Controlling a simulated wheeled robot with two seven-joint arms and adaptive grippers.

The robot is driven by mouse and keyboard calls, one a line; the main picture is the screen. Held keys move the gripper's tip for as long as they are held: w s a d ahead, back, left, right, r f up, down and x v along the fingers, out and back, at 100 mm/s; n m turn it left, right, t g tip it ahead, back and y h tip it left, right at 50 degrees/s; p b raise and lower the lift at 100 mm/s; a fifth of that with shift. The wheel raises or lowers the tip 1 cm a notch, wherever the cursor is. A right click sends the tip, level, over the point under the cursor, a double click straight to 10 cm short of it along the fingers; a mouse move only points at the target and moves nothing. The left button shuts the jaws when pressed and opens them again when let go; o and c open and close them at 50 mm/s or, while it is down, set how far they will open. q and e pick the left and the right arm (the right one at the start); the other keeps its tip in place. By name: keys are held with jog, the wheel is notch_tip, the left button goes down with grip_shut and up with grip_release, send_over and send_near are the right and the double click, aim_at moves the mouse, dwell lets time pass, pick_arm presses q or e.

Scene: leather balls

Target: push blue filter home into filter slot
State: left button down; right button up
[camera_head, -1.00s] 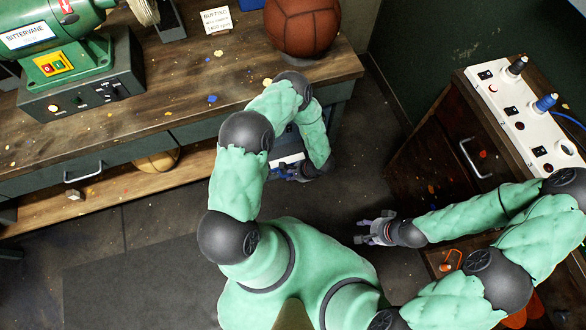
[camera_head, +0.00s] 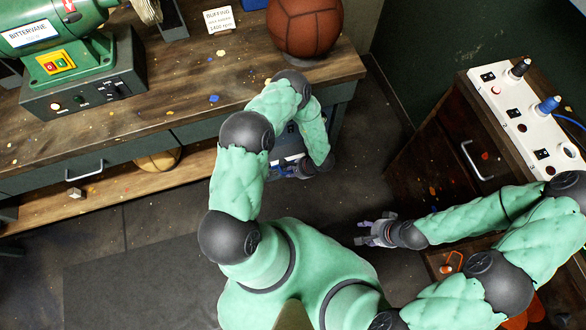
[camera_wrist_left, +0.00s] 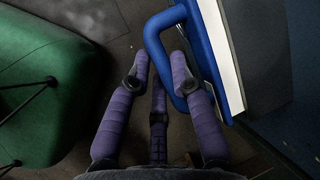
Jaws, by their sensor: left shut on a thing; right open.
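My left gripper (camera_wrist_left: 162,72) has its purple fingers around the blue handle loop of the blue filter (camera_wrist_left: 207,62), beside the bench end. The filter shows a blue frame and a white strip along its right side in the left wrist view. In the head view the left gripper (camera_head: 285,170) is small and partly hidden by my forearm, with a bit of blue at its fingers. The filter slot is not clearly visible, so I cannot tell how deep the filter sits. My right gripper (camera_head: 372,232) is open and empty over the floor.
The wooden bench (camera_head: 190,90) carries a green machine (camera_head: 70,45) and a brown leather ball (camera_head: 304,25). A drawer cabinet (camera_head: 450,135) with a white socket strip (camera_head: 520,115) stands at right. In the left wrist view, a green padded shape (camera_wrist_left: 40,85) is at left.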

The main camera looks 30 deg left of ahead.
pick_arm(q)
jog(key=shift+w+a, duration=0.15)
jog(key=shift+a, duration=0.1)
jog(key=c, duration=1)
grip_release()
jog(key=v, duration=1.2)
